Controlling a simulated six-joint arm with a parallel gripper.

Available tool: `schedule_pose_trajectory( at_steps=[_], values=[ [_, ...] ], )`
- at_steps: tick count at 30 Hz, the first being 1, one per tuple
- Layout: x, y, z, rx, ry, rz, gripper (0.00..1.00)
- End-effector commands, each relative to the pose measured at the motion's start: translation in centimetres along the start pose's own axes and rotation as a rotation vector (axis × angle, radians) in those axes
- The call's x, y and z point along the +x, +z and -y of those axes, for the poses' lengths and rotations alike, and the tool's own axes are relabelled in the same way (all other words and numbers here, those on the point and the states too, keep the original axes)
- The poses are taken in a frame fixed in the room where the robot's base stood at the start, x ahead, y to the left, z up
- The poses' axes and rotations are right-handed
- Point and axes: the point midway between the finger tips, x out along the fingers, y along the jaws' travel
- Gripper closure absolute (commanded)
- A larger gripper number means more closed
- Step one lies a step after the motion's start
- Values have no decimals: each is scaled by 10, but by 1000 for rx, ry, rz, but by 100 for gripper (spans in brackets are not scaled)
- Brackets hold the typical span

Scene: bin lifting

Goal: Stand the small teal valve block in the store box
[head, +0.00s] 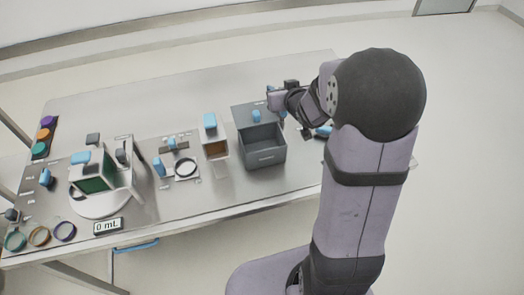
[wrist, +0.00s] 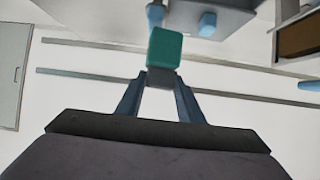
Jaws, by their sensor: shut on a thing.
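The teal valve block (wrist: 165,47) shows in the wrist view, with a grey part below it between the fingertips. My gripper (wrist: 161,80) is shut on this block, which sticks out beyond the fingertips. In the head view my gripper (head: 277,101) is above the back right of a dark grey open box (head: 265,158), which appears to be the store box. This box has a grey panel with a blue knob behind its open compartment. The block cannot be made out clearly in the head view.
A white and brown box with a blue top (head: 215,148) stands left of the grey box. Further left are a ring fixture (head: 186,167), a green-fronted unit (head: 93,178), a display (head: 108,226) and coloured rings. A blue item (head: 323,131) lies right of the grey box.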

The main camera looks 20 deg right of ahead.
Motion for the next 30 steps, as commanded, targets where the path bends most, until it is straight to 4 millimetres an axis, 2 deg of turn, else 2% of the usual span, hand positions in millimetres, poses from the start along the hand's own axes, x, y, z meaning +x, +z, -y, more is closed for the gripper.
schedule_pose_trajectory(
  at_steps=[1,3,6,12,22,30],
  values=[
    [-7,7,15,-22,-42,2,100],
    [-10,22,31,-45,-87,5,100],
    [-14,40,47,-67,-126,4,100],
    [-20,61,66,-94,-171,0,100],
    [-17,70,68,-96,-174,0,100],
    [-1,101,68,-96,-175,3,100]
  ],
)
